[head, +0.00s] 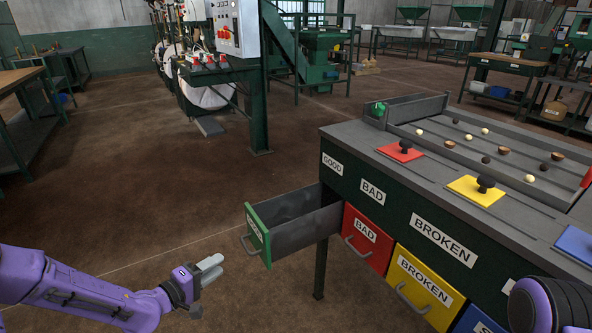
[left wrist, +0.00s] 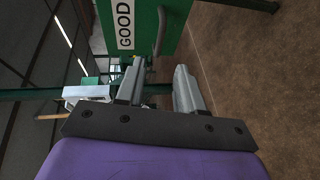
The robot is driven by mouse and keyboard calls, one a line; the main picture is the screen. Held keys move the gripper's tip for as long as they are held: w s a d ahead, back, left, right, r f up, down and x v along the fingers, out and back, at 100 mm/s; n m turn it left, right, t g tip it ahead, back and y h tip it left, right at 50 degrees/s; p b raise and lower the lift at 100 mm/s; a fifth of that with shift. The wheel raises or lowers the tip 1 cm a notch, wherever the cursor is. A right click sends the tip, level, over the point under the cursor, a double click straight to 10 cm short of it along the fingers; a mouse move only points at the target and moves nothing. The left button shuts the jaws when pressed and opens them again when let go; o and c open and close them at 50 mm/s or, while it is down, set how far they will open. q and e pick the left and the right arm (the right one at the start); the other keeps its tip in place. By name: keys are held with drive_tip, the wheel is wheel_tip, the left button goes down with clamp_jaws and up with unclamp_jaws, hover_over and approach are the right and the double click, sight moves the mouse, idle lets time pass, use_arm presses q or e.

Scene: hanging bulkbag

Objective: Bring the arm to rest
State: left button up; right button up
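My left gripper (head: 212,264) is at the lower middle of the head view, in front of and to the left of the pulled-out green drawer (head: 258,232). In the left wrist view its two grey fingers (left wrist: 160,66) stand apart with nothing between them, so it is open and empty. The drawer's green front, with a GOOD label and a handle, shows beyond the fingertips (left wrist: 124,24). The gripper looks clear of the handle. Part of my right arm shows at the lower right of the head view; its gripper is out of view.
The sorting table (head: 345,135) fills the right side, with a shut red BAD drawer (head: 366,238) and a yellow BROKEN drawer (head: 424,290). Red (head: 400,152) and yellow (head: 476,191) lids with black knobs lie on top.

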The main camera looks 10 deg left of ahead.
use_arm(q)
drive_tip(key=s+d+f+m+g+y, duration=0.2)
drive_tip(key=s+f+g+y, duration=0.5)
drive_tip(key=s+f, duration=0.45)
drive_tip(key=s+d+f+m+g+y, duration=0.15)
drive_tip(key=s+f, duration=0.25)
drive_tip(key=s, duration=0.6)
drive_tip(key=s+f+m+g+y, duration=0.1)
drive_tip(key=s+f+m+g, duration=0.25)
drive_tip(key=s, duration=0.65)
wheel_tip(320, 180, up, 14)
drive_tip(key=w+n+p, duration=0.1)
drive_tip(key=p, duration=1.2)
drive_tip(key=shift+w+p, duration=0.2)
drive_tip(key=shift+p, duration=0.15)
drive_tip(key=shift+d, duration=0.1)
